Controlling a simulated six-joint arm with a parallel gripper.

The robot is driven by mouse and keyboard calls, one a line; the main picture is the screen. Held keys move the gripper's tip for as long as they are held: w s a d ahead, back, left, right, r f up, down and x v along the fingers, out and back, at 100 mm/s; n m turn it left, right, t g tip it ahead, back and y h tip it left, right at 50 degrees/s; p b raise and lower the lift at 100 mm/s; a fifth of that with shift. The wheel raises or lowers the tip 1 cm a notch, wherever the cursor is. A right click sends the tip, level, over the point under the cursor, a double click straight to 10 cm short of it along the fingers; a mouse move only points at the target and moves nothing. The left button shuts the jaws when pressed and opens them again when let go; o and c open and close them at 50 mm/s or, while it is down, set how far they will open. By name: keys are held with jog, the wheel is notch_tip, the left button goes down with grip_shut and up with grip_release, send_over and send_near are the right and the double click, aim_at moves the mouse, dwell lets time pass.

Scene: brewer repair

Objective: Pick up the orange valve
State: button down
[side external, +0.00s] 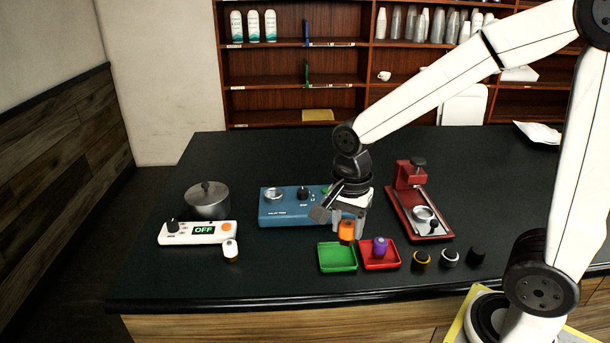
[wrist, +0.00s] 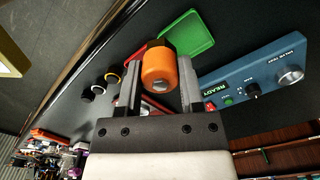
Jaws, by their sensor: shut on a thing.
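The orange valve (side external: 346,230) is between the fingers of my gripper (side external: 348,216), which is shut on it. In the side view it hangs roughly upright at the back edges of the green tray (side external: 323,262) and the red tray (side external: 393,263), seemingly above the counter. In the wrist view the orange valve (wrist: 158,72) shows its rounded end, with a dark part beyond it, between the two fingers of my gripper (wrist: 157,88). The exact contact is partly hidden by the fingers.
A purple valve (side external: 380,247) stands in the red tray; the green tray is empty. A blue brewer panel (side external: 285,208) is behind my gripper, a red machine (side external: 410,180) to the right. Several dark knobs (side external: 422,260) stand front right. A pot (side external: 207,203) and white OFF panel (side external: 175,236) are left.

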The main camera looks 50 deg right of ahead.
jog(key=shift+s+r, duration=0.2)
jog(key=shift+s, duration=0.2)
dwell(0.5)
jog(key=w+d, duration=0.3)
jog(key=w, duration=0.7)
jog(key=w+d+f, duration=0.1)
jog(key=w+d, duration=0.2)
jog(key=w, duration=0.7)
jog(key=w+d+f, duration=0.1)
jog(key=w+d, duration=0.2)
jog(key=w, duration=0.7)
jog(key=shift+w+d, duration=0.2)
jog(key=shift+w, duration=0.2)
jog(key=shift+f, duration=0.15)
jog(key=shift+f, duration=1.95)
jog(key=shift+f, duration=1)
dwell(0.6)
